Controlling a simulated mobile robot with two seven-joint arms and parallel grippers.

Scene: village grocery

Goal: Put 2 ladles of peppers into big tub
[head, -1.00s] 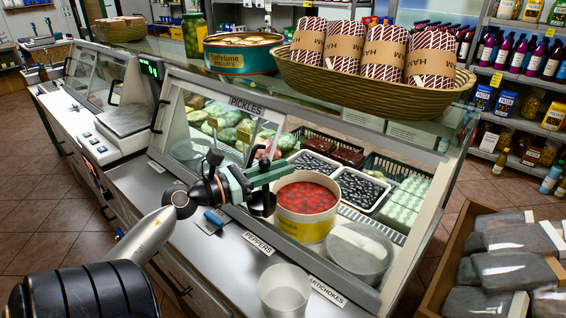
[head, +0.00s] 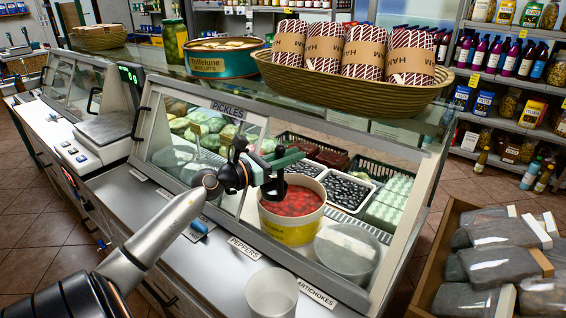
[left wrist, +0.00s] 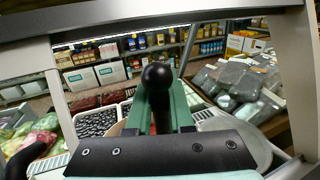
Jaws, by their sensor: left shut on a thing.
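The peppers are a red mass (head: 293,200) in a white and yellow bucket (head: 288,233) set in the counter, behind the PEPPERS label. My left gripper (head: 275,182) is over the bucket's back left side. The ladle's bowl is hidden. A clear, empty-looking tub (head: 272,293) stands on the front counter. A wider translucent round container (head: 347,254) sits right of the bucket. I cannot tell which is the big tub. My right gripper is out of view.
Trays of black olives (head: 346,189) lie behind the bucket. A basket of hams (head: 350,90) stands on top. A blue item (head: 199,227) lies on the counter. Grey packs (head: 500,262) fill a crate at right.

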